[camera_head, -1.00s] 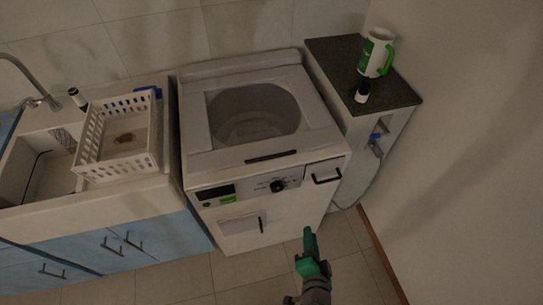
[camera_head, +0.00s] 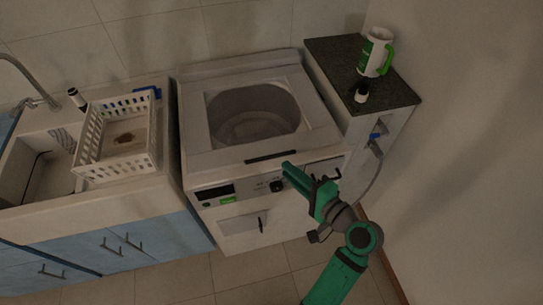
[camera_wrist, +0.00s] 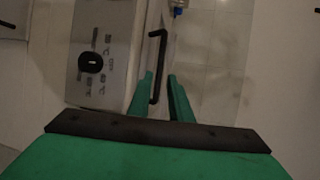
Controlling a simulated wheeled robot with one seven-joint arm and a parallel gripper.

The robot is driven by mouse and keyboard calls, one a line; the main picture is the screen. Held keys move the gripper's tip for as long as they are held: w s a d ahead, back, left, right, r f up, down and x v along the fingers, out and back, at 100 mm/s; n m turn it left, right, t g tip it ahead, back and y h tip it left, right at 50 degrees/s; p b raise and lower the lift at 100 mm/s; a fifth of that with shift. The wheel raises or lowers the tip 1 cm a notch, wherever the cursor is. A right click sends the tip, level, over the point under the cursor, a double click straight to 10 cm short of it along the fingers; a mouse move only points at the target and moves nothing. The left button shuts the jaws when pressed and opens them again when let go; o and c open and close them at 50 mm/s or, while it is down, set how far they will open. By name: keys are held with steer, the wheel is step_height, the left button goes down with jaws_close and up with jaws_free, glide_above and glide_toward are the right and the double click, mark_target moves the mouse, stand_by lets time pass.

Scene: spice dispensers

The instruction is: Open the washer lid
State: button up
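The white top-loading washer (camera_head: 235,165) stands in the middle of the head view. Its lid (camera_head: 315,115), with a large round-cornered window, lies shut on top. A dark bar handle (camera_head: 270,157) runs along the lid's front edge. My green gripper (camera_head: 287,169) is over the front right of the washer, its fingertips near the right end of that handle. In the wrist view the two fingers (camera_wrist: 160,85) are apart, with the lower end of a dark handle (camera_wrist: 158,60) showing between them.
The dial (camera_head: 277,186) is on the front panel, and a second handle (camera_head: 338,173) is at its right, partly behind my gripper. A sink and white rack (camera_head: 150,145) are left. Floor in front is clear.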

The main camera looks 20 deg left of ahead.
mark_target(272, 156)
steer(key=x, duration=0.9)
jaws_close()
